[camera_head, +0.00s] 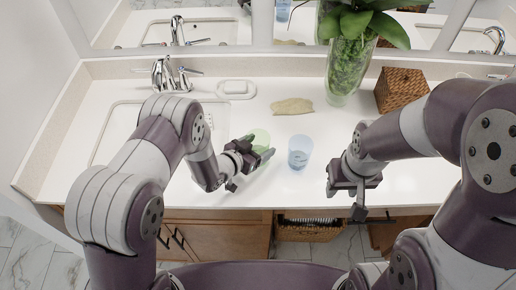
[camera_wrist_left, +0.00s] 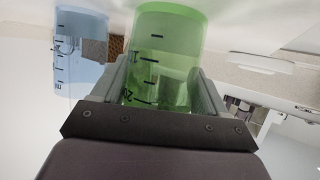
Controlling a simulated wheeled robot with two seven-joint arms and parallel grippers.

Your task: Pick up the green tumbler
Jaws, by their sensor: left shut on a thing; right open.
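The green tumbler (camera_head: 262,137) is a translucent green cup with dark markings, near the front middle of the white counter. My left gripper (camera_head: 262,159) is shut on it, and the gripper hides much of it in the head view. In the left wrist view the green tumbler (camera_wrist_left: 165,55) sits between the two fingers of my left gripper (camera_wrist_left: 165,90). I cannot tell whether its base touches the counter. My right gripper (camera_head: 356,196) is open and empty, off the counter's front edge to the right.
A blue tumbler (camera_head: 299,152) stands just right of the green one, close to my left gripper; it also shows in the left wrist view (camera_wrist_left: 82,62). Behind are a tan cloth-like item (camera_head: 292,106), a plant vase (camera_head: 346,72), a woven box (camera_head: 401,90), a soap dish (camera_head: 236,89) and a faucet (camera_head: 165,74).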

